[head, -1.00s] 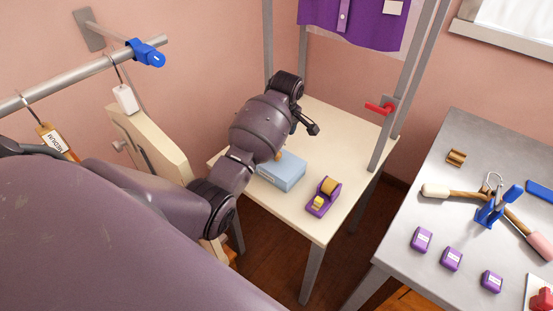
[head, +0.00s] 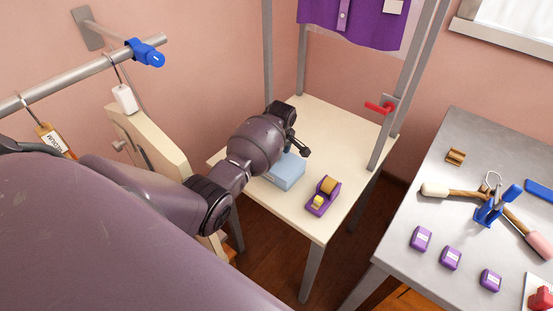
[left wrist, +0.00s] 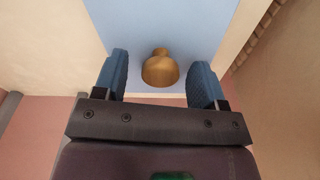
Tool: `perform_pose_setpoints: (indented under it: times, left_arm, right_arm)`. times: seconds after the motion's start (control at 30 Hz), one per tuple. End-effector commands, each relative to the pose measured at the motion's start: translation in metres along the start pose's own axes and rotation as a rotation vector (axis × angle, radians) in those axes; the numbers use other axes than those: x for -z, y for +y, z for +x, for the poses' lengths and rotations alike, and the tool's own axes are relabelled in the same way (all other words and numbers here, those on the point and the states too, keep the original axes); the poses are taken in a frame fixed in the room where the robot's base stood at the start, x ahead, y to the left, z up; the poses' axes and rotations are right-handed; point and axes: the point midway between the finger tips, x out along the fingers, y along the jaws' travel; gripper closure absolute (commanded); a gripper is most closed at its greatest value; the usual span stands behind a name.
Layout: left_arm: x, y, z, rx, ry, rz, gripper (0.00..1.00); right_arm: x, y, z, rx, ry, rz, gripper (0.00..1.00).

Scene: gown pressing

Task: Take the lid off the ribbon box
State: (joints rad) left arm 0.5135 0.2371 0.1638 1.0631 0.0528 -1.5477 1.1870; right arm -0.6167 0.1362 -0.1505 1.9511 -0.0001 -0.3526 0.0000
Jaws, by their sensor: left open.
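The ribbon box is a light blue box (head: 288,175) on the cream table, and my left arm covers its back and left part in the head view. Its lid (left wrist: 195,22) fills the top middle of the left wrist view as a flat blue surface with a round wooden knob (left wrist: 160,70). My left gripper (left wrist: 160,62) is open, with one blue finger on each side of the knob and a gap on both sides. In the head view the left gripper (head: 299,147) is low over the box, its fingers mostly hidden. My right gripper is not in view.
A purple tape dispenser (head: 323,196) stands just right of the box on the cream table (head: 345,140). A metal frame with a red handle (head: 379,107) and a purple gown (head: 355,22) rises behind. A grey table (head: 405,215) with tools and purple blocks is at right.

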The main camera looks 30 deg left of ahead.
Motion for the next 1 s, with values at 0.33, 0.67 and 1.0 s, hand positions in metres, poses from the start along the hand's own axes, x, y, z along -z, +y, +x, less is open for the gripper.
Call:
perform_pose_setpoints:
  times: [0.33,0.67,1.0]
  left_arm:
    - [0.0003,-0.0001,0.0038,0.000,0.001,0.000,0.40]
    - [0.0003,-0.0001,0.0037,0.000,0.001,0.000,0.87]
    - [0.0014,0.0007,0.0020,-0.001,0.001,0.000,0.87]
  right_arm:
    - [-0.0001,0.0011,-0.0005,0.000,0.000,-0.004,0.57]
    - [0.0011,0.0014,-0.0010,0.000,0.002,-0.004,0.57]
    - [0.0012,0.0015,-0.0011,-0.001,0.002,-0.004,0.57]
